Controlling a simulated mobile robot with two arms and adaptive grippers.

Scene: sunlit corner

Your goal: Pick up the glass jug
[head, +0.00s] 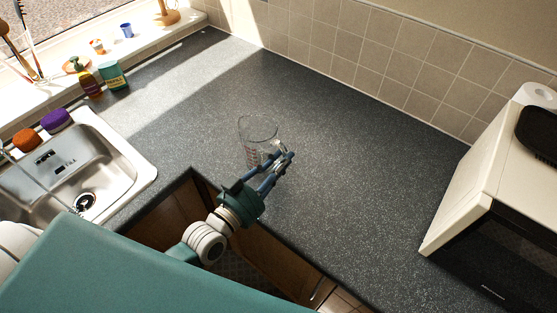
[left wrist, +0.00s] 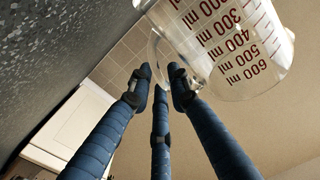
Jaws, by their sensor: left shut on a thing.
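The clear glass jug (head: 256,127) is in the middle of the head view, over the dark speckled worktop (head: 330,150). In the left wrist view the jug (left wrist: 235,45) fills the upper right, with red millilitre marks on its side. My left gripper (head: 281,158) reaches in from below and is shut on the jug at its handle side. In the left wrist view the blue fingers (left wrist: 160,80) close around the clear handle. I cannot tell whether the jug's base touches the worktop. My right gripper is not in view.
A steel sink (head: 115,160) lies to the left, with orange and purple items (head: 56,120) at its back edge. A green box (head: 113,76) stands behind it. A white microwave (head: 465,205) stands at the right. The worktop around the jug is clear up to the tiled wall (head: 350,50).

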